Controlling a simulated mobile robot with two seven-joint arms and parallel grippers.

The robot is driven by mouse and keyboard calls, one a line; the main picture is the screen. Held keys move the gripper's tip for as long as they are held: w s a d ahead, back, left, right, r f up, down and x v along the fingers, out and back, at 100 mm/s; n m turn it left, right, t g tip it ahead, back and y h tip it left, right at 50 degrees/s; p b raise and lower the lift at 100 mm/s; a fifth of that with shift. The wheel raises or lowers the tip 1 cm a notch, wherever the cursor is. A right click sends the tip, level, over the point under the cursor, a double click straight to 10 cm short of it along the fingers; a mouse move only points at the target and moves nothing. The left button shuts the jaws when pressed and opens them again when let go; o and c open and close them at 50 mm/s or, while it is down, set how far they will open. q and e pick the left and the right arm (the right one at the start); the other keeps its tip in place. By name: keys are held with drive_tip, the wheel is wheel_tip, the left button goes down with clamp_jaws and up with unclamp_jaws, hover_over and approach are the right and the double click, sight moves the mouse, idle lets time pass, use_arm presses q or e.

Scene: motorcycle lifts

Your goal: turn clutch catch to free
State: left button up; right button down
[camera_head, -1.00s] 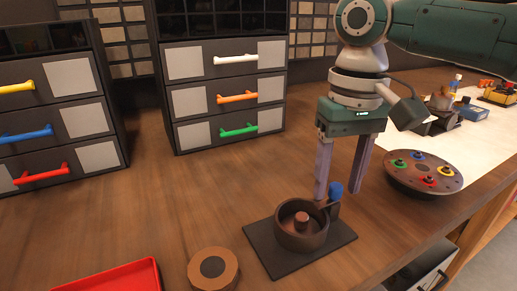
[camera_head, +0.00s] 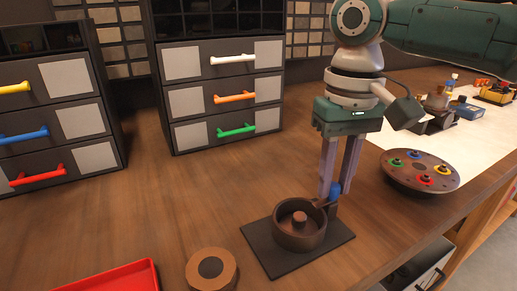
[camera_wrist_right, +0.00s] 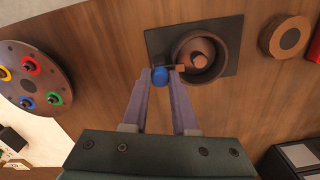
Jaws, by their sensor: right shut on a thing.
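The clutch is a brown round cup (camera_head: 299,236) with a post in its middle, fixed on a dark square plate (camera_head: 336,240). Its catch is a short lever with a blue knob (camera_head: 335,189) at the cup's far right rim. My right gripper (camera_head: 335,196) points down from above and is shut on the blue knob. In the right wrist view the blue knob (camera_wrist_right: 160,76) sits between the fingertips, with the cup (camera_wrist_right: 216,58) just to the right. The fingers hide part of the lever. My left gripper is out of view.
A round dark plate with coloured knobs (camera_head: 421,172) stands to the right. A brown disc (camera_head: 211,269) and a red tray (camera_head: 119,278) lie at the front left. Drawer units (camera_head: 222,96) stand at the back. The bench between is clear.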

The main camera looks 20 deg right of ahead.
drive_tip(key=shift+r+n+p, duration=0.2)
drive_tip(key=shift+n+p, duration=0.3)
drive_tip(key=shift+p, duration=0.3)
drive_tip(key=shift+n+p, duration=1.15)
drive_tip(key=shift+n, duration=0.05)
drive_tip(key=shift+n+p, duration=0.6)
drive_tip(key=shift+n, duration=0.3)
drive_tip(key=n+p, duration=0.1)
drive_tip(key=n, duration=0.1)
drive_tip(key=shift+f+n, duration=0.1)
drive_tip(key=shift+n, duration=0.2)
drive_tip(key=n+p, duration=0.1)
drive_tip(key=n, duration=0.3)
drive_tip(key=shift+n, duration=0.3)
drive_tip(key=n, duration=0.5)
drive_tip(key=shift+n, duration=0.4)
